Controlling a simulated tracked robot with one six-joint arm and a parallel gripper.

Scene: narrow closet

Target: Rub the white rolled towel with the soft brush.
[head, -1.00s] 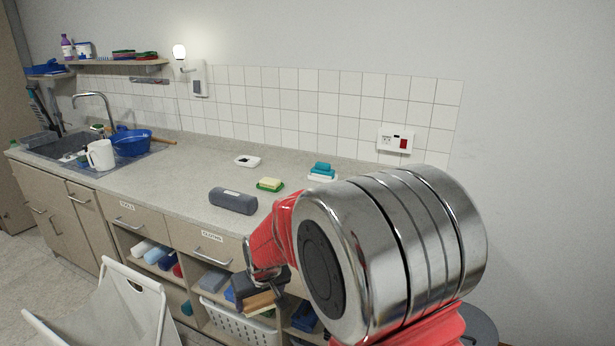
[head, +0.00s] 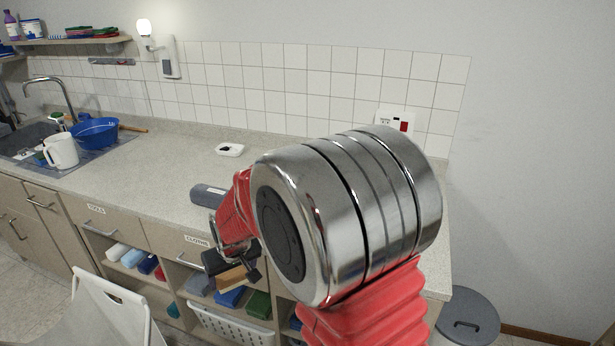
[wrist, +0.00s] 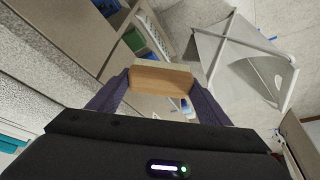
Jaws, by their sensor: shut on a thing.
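The soft brush (head: 236,279) shows as a light wooden block. My gripper (head: 235,268) is shut on it and holds it in the air before the counter front. The white rolled towel (head: 117,250) lies in an open cubby under the counter, at the left end of a row of rolls. It is left of my gripper and apart from the brush. I cannot make it out in the wrist view.
Blue and red rolls (head: 159,273) lie beside the white one. A white folding hamper (head: 110,305) stands below, in front of the cubby. A grey roll (head: 207,195) and a white dish (head: 230,150) are on the counter (head: 165,185). A grey lidded bin (head: 468,315) stands at right.

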